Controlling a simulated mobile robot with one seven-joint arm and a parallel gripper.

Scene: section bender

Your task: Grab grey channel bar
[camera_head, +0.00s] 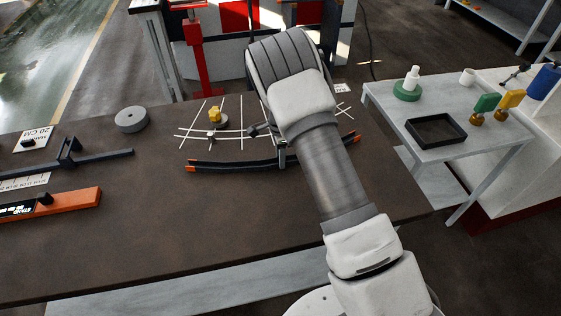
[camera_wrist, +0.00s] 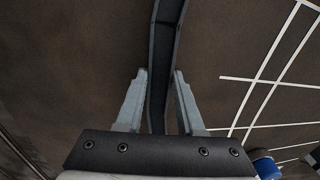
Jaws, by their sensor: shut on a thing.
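The grey channel bar (camera_head: 232,166) is a long, dark, slightly curved bar with orange ends, lying across the far part of the brown table in the head view. In the wrist view the bar (camera_wrist: 165,50) runs up from between the fingers as a grey channel with raised edges. My gripper (camera_wrist: 160,76) is shut on the bar, one finger on each side. In the head view my arm covers part of the bar, and my gripper is mostly hidden. I cannot tell whether the bar touches the table.
White lines mark the brown table (camera_head: 150,215) behind the bar, with a yellow piece (camera_head: 215,114) on them. A grey disc (camera_head: 131,119), a dark bar fixture (camera_head: 80,160) and an orange level (camera_head: 50,204) are at left. A side table (camera_head: 470,150) holds a black tray (camera_head: 436,131).

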